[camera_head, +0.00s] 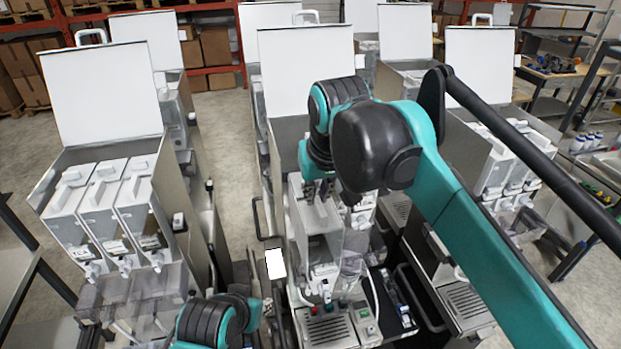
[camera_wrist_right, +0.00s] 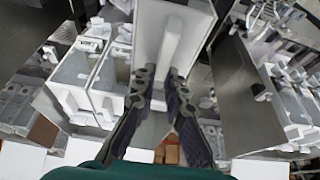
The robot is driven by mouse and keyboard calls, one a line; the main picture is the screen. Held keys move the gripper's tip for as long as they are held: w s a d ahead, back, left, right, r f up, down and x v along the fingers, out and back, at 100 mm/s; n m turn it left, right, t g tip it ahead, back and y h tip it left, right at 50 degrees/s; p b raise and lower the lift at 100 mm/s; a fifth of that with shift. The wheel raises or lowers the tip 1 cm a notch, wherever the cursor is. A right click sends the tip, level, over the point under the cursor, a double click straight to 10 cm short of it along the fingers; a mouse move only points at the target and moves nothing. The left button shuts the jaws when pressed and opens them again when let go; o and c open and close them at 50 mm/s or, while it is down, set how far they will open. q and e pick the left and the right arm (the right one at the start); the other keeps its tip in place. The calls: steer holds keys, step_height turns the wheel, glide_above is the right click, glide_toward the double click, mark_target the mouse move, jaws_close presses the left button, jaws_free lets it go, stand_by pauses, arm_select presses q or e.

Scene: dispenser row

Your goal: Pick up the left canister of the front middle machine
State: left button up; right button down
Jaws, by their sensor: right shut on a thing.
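The front middle machine (camera_head: 328,330) stands in the centre of the head view with its white lid (camera_head: 308,62) raised. Its left canister (camera_head: 312,218) is a tall pale box, upright at the machine's left side. My right gripper (camera_head: 318,190) is at the canister's top, shut on it. In the right wrist view, the gripper's two dark fingers (camera_wrist_right: 158,88) close around the pale canister (camera_wrist_right: 165,45). I cannot tell whether it is clear of its seat. My right arm hides much of the canisters beside it. My left arm shows at the lower left; its gripper is mostly hidden.
A left machine (camera_head: 105,215) with several canisters and a right machine (camera_head: 505,165) flank the middle one, lids raised. More machines stand behind. Floor (camera_head: 228,135) shows between the rows. Shelves with boxes (camera_head: 215,45) are at the back.

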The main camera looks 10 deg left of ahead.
steer(key=s+d+p, duration=0.1)
steer(key=s+d, duration=0.4)
steer(key=s, duration=0.7)
steer(key=shift+s+d, duration=0.2)
steer(key=shift+s, duration=0.2)
